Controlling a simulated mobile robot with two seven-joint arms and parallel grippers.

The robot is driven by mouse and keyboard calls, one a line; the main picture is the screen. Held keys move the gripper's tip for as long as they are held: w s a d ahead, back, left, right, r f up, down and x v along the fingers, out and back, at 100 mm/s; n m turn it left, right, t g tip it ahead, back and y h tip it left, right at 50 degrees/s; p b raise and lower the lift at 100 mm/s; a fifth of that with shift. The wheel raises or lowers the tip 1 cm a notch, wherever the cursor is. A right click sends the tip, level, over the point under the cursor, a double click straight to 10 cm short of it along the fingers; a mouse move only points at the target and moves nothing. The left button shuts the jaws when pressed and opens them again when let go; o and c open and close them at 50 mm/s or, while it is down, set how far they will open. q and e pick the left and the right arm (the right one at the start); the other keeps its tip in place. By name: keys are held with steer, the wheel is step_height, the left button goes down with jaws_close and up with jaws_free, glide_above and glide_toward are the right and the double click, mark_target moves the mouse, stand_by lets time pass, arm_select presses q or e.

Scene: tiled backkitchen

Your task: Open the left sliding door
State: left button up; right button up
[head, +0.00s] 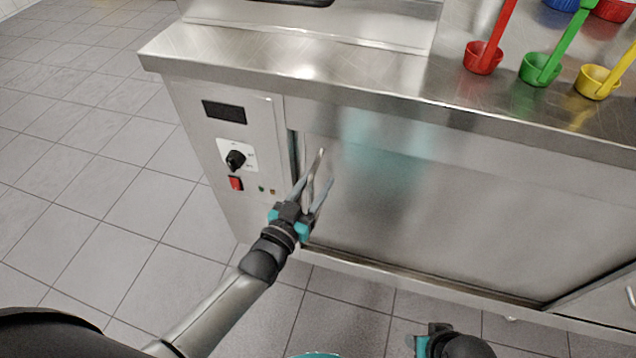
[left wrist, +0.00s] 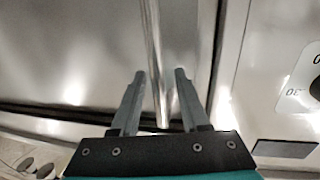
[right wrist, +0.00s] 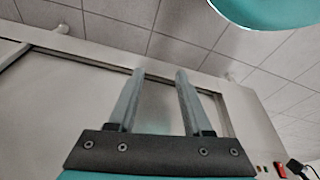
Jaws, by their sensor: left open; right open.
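The left sliding door (head: 430,210) is a wide steel panel in the counter front, and its left edge is at the frame beside the control panel. Its upright bar handle (head: 319,163) is near that left edge. My left gripper (head: 318,182) is open at the handle, with one finger on each side of it. In the left wrist view the handle (left wrist: 154,45) runs between the two open fingers (left wrist: 161,76), with a gap visible on both sides. My right gripper (right wrist: 160,74) is open and empty, low in front of the counter; its fingers are not clear in the head view.
A control panel (head: 232,150) with a black knob and a red switch is left of the door. Red (head: 482,58), green (head: 540,70) and yellow (head: 597,82) scoops stand on the steel countertop (head: 300,65). Another panel with a handle (head: 630,296) shows at lower right. Tiled floor is clear at left.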

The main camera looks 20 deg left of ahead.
arm_select(q)
steer(key=shift+w+d, duration=0.15)
steer(key=shift+w, duration=0.35)
steer(key=shift+c, duration=0.3)
jaws_close()
stand_by(0.9)
